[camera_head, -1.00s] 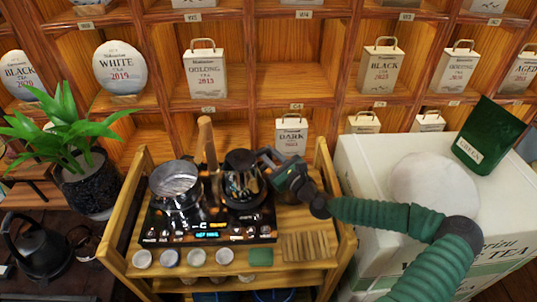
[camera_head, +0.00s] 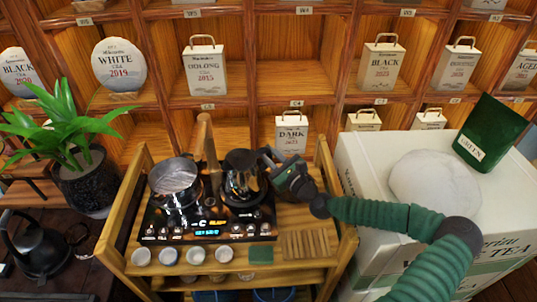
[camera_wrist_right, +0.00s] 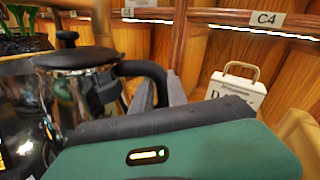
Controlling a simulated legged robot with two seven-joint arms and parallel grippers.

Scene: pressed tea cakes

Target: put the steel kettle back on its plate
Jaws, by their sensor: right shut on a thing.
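The steel kettle (camera_head: 243,181), shiny with a black lid and handle, stands upright at the right side of the black cooker (camera_head: 208,222). It appears to rest on the right plate, which it hides. My right gripper (camera_head: 271,163) is shut on the kettle's handle from the right. In the right wrist view the kettle (camera_wrist_right: 85,85) is on the left, with its black handle (camera_wrist_right: 150,75) reaching to the fingers. My left gripper is in no view.
A steel pot (camera_head: 175,183) occupies the cooker's left side. A row of small cups (camera_head: 195,256), a green cloth (camera_head: 260,254) and a slatted wooden mat (camera_head: 306,244) lie in front. A white box (camera_head: 370,220) stands right; tea shelves (camera_head: 230,105) rise behind.

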